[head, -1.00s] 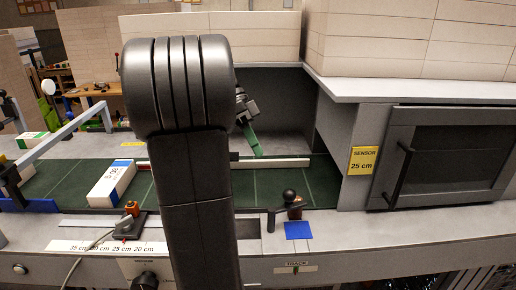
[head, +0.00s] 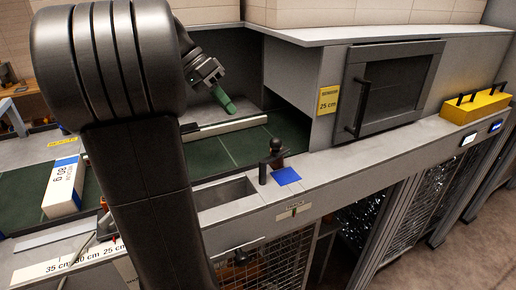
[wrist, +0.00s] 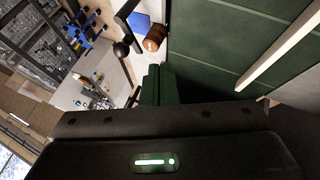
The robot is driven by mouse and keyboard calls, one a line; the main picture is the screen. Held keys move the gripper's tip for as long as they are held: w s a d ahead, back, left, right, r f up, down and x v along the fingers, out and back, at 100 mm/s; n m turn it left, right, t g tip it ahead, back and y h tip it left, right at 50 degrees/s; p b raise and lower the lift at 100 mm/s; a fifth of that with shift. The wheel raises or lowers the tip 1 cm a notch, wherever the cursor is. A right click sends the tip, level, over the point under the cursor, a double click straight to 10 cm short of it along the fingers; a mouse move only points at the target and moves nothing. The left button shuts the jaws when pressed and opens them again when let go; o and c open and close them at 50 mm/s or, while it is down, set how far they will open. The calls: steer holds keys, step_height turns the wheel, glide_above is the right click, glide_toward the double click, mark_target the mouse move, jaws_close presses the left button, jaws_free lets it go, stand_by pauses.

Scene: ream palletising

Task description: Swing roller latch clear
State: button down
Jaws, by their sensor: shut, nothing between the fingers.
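The roller latch (head: 275,147), a dark lever with a black ball knob, stands on the grey ledge beside a blue square patch (head: 286,176). In the wrist view its black ball (wrist: 121,48) and brown roller (wrist: 153,38) show above the fingertips, near the blue patch. My gripper (head: 222,98) has green fingers, which are shut and empty. It hangs over the dark green belt, behind and left of the latch, apart from it. In the wrist view the green fingers (wrist: 158,84) point toward the latch side.
A white bar (head: 225,127) lies across the green belt (head: 208,158) below my gripper. A labelled ream (head: 65,186) lies on the belt at left. A grey door (head: 393,88) and yellow sensor sign (head: 328,100) stand at right. A yellow box (head: 474,107) sits on the far-right ledge.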

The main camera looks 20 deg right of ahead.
mark_target(275, 158)
steer(key=shift+d, duration=0.15)
steer(key=x, duration=1)
steer(key=shift+s+p, duration=0.15)
steer(key=shift+p, duration=0.2)
steer(key=s, duration=0.1)
steer(key=s+d, duration=0.1)
steer(key=s, duration=0.1)
steer(key=shift+s+r+p, duration=0.1)
steer(key=shift+p, duration=0.3)
steer(key=shift+s+d, duration=0.15)
steer(key=shift+d, duration=0.05)
